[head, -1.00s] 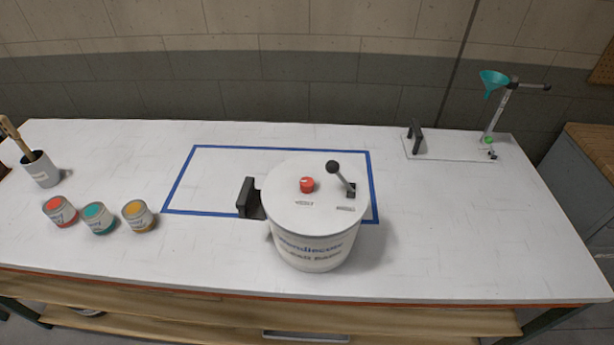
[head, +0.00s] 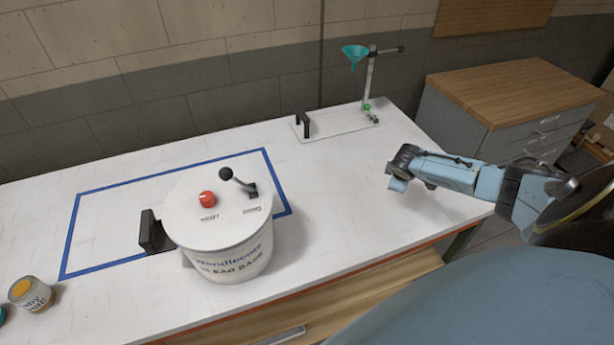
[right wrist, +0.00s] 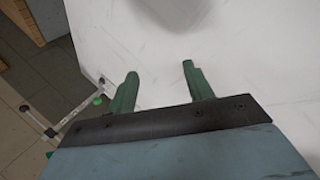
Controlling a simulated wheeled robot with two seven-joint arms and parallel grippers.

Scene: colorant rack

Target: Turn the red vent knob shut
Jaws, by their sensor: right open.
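The red vent knob (head: 207,199) sits on the lid of a large white drum (head: 225,240) on the table. A black lever with a ball end (head: 227,174) stands on the same lid, right of the knob. My right gripper (head: 396,182) is above the right part of the table, well apart from the drum. In the right wrist view its two green fingers (right wrist: 157,78) are spread with nothing between them. My left gripper is not in view.
A stand with a teal funnel (head: 355,54) and a plate with a black handle (head: 303,124) are at the back right. Blue tape (head: 110,182) outlines an area around the drum. A paint can (head: 30,293) is at the lower left. A wood-topped cabinet (head: 520,90) stands beyond the table's right end.

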